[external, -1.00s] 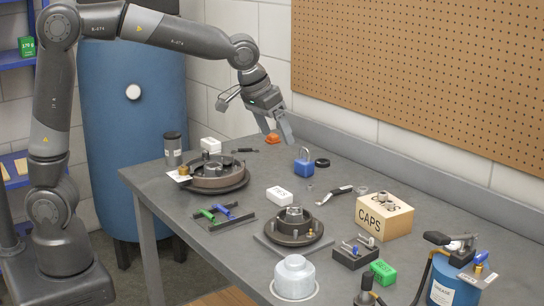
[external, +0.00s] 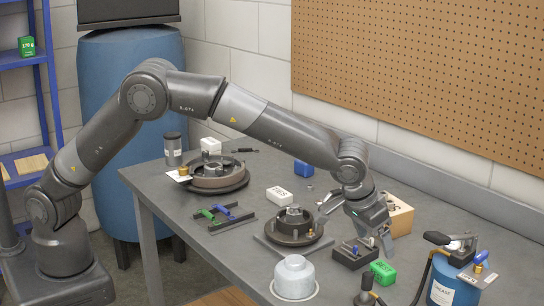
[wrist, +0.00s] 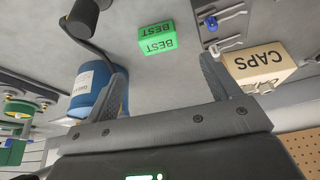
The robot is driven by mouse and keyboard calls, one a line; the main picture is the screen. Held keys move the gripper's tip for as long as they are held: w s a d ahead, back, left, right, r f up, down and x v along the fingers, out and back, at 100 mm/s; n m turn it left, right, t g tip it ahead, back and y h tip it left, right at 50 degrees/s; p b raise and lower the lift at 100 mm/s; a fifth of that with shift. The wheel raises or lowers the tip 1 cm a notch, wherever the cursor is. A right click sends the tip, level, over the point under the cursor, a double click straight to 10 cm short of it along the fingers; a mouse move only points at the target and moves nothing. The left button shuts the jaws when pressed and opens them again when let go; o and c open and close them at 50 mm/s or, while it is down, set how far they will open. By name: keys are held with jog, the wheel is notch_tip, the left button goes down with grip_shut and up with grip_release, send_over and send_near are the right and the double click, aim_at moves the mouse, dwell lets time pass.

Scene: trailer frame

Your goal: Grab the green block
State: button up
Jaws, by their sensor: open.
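The green block (external: 383,272) lies on the workbench near its front edge, right of a small dark holder. In the wrist view the green block (wrist: 157,38) shows lettering reading BEST and lies on the grey bench top, beyond the fingertips and between them. My gripper (external: 376,246) is above the bench, just behind and above the block, pointing down. It is open and empty; both fingers show apart in the wrist view (wrist: 163,70). The gripper is not touching the block.
The dark holder (external: 353,254) with upright pins is left of the block. The CAPS box (external: 400,219) stands behind my gripper, partly hidden. A blue grease canister (external: 452,283) with a hose stands to the right. A white capped jar (external: 294,278) is front left.

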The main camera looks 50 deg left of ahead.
aim_at(382, 268)
jog(key=x, duration=0.9)
jog(key=shift+s+d+f, duration=0.1)
jog(key=shift+f, duration=0.35)
jog(key=shift+c, duration=0.3)
jog(key=c, duration=1)
